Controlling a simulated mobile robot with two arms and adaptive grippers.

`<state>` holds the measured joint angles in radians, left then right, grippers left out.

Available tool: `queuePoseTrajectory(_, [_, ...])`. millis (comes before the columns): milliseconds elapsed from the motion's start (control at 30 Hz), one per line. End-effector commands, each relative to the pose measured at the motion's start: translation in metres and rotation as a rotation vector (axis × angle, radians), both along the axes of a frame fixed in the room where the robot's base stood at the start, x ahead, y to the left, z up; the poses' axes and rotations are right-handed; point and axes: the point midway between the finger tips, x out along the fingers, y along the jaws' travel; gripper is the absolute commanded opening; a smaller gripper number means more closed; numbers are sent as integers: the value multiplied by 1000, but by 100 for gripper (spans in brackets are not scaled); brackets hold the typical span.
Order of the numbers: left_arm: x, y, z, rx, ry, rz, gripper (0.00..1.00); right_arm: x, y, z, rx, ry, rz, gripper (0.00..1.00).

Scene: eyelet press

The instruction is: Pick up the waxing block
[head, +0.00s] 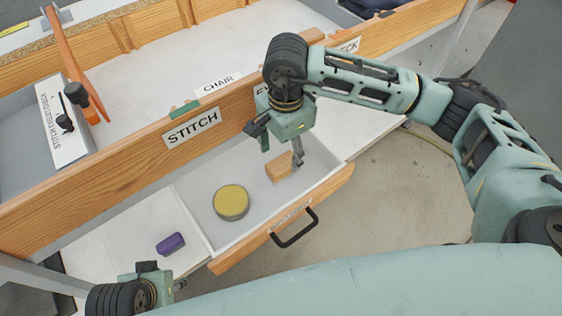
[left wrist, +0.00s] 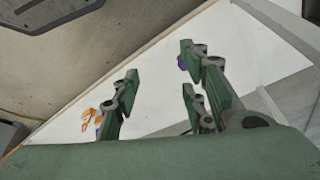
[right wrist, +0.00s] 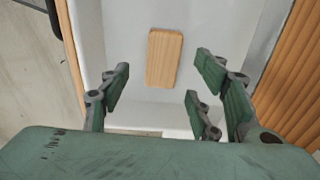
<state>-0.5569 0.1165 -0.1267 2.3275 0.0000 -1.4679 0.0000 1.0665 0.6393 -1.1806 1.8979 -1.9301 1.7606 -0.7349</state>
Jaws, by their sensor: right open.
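A small light wooden block (head: 279,168), which I take for the waxing block, lies flat on the floor of the open drawer (head: 262,216). In the right wrist view the block (right wrist: 164,58) lies ahead of and between the fingers, apart from them. My right gripper (head: 282,150) is over the drawer, pointing down at the block, open and empty; one finger hides part of the block in the head view. My left gripper (left wrist: 158,80) is open and empty, low at the front left, mostly cut off in the head view.
A round yellow-topped tin (head: 231,201) sits in the drawer left of the block. A purple block (head: 170,244) lies on the white surface left of the drawer. The drawer's wooden front has a black handle (head: 295,229). The bench edge with the STITCH label (head: 192,128) rises behind.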

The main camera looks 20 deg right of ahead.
Motion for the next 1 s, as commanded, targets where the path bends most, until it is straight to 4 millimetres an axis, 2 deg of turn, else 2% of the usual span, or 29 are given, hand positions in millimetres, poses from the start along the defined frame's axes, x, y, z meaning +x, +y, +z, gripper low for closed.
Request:
queuePoseTrajectory(333, [-7, 2, 25, 0, -13, 1, 40, 2, 5, -49, 1, 1, -1, 57])
queuePoseTrajectory(667, [-9, 2, 29, 0, -13, 2, 40, 3, 5, -54, 1, -1, -1, 56])
queuePoseTrajectory(1000, [-9, 2, 29, 0, -13, 2, 40, 3, 5, -53, 1, -1, -1, 26])
